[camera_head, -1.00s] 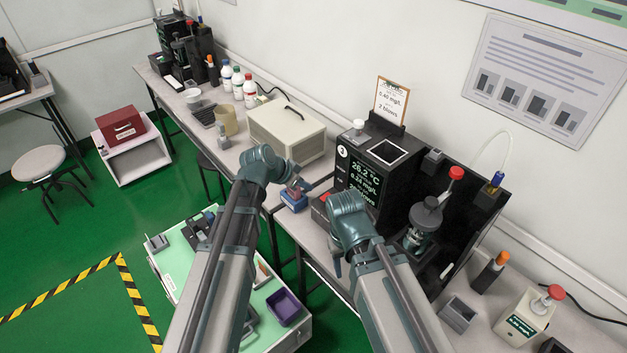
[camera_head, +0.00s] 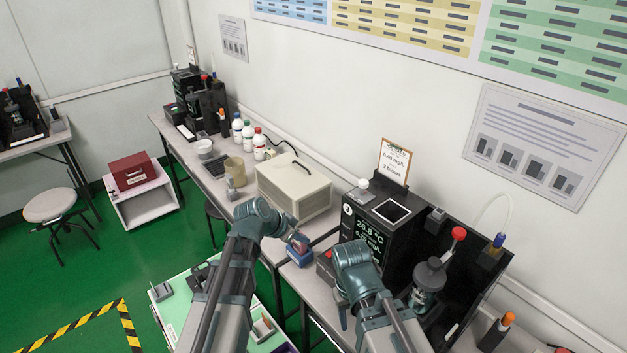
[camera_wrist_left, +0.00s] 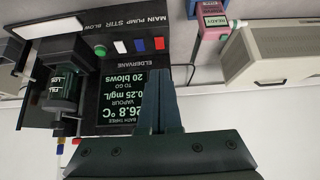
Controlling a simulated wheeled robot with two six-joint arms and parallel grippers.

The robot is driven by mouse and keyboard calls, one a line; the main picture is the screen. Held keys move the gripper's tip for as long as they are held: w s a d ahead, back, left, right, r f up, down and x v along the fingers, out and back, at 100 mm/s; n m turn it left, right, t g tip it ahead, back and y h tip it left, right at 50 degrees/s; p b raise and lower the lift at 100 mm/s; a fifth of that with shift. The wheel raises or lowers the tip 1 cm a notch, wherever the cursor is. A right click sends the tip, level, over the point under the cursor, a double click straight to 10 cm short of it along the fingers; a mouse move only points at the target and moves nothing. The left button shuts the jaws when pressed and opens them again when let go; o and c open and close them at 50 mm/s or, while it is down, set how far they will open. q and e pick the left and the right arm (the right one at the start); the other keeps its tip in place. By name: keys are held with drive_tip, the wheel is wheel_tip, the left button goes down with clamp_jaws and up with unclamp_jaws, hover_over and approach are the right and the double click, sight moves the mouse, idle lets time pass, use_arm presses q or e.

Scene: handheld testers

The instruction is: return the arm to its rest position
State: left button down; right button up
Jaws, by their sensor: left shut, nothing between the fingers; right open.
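My left gripper (camera_head: 298,238) is shut and empty in the head view, close to a pink handheld tester (camera_head: 299,244) in a blue cradle (camera_head: 299,257). In the left wrist view its fingers (camera_wrist_left: 158,85) are together in front of the black bath unit. The tester (camera_wrist_left: 209,22) there shows "READY", upside down, apart from the fingers. My right gripper (camera_head: 343,312) is open, low in front of the bath unit (camera_head: 368,235); its fingers are mostly hidden by its wrist. The unit's display (camera_wrist_left: 125,95) reads 26.8 °C, 0.25 mg/L and 20 blows.
A beige case (camera_head: 294,190) stands on the bench left of the bath unit. Bottles (camera_head: 248,135) and a tan beaker (camera_head: 235,171) stand further back. A stirrer vessel (camera_head: 428,280) is at the right. A green-topped cart (camera_head: 172,312) stands below. Floor is open at the left.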

use_arm(q)
drive_tip(key=s+d+f+n+g+y, duration=0.1)
drive_tip(key=s+f+n+g+y, duration=0.1)
drive_tip(key=s, duration=0.8)
drive_tip(key=s+d+f+n+g+y, duration=0.1)
drive_tip(key=s+f+n+g+y, duration=0.1)
drive_tip(key=s, duration=0.8)
drive_tip(key=n+g+y, duration=0.1)
drive_tip(key=y, duration=0.1)
drive_tip(key=shift+s+d+f+g+y, duration=0.2)
drive_tip(key=shift+s+f+g+y, duration=0.1)
drive_tip(key=shift+s+y, duration=0.1)
